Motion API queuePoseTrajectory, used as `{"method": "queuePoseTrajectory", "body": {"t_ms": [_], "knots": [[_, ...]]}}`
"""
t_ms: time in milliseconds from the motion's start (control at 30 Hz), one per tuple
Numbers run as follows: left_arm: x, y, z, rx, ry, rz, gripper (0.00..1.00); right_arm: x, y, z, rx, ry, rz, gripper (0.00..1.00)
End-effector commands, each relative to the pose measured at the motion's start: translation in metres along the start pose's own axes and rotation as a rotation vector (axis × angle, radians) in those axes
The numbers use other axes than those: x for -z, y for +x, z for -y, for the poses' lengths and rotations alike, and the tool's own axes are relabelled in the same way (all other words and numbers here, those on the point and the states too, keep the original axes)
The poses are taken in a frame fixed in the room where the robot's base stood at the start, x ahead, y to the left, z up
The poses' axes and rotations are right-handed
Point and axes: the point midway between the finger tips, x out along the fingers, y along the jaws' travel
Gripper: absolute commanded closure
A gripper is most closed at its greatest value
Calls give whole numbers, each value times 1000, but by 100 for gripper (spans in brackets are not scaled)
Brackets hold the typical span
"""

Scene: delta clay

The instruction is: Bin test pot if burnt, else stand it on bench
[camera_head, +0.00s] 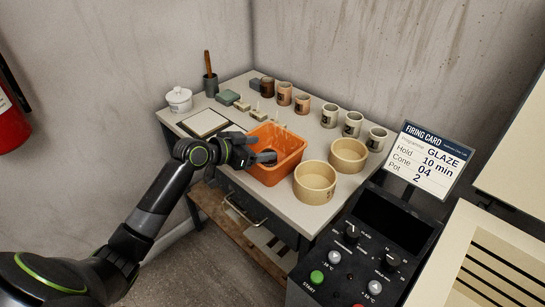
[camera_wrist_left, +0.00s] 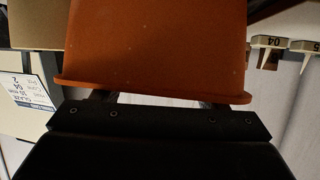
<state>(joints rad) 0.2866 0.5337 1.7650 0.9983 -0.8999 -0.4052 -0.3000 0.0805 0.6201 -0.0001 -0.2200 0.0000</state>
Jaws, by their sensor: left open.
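Several small labelled pots stand in a row along the bench's back edge: a dark brown one (camera_head: 267,87), terracotta ones (camera_head: 284,93) and pale ones (camera_head: 353,124). My left gripper (camera_head: 258,153) is open at the bin's left rim, with a dark fingertip showing over the opening. The bin hides the fingertips in the wrist view. My right gripper is out of view.
Two cream round vessels (camera_head: 315,183) stand right of the bin. A firing card (camera_head: 433,160) reads Glaze, 10 min, cone 04, pot 2. A control panel (camera_head: 365,245) stands front right.

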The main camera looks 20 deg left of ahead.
Motion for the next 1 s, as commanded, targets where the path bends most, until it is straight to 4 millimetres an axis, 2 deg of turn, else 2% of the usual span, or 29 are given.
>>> {"method": "queuePoseTrajectory", "body": {"t_ms": [500,1000], "knots": [[-1,-85,0,1,5,5,33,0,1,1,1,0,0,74],[0,-145,0,2,4,6,33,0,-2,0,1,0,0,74]]}}
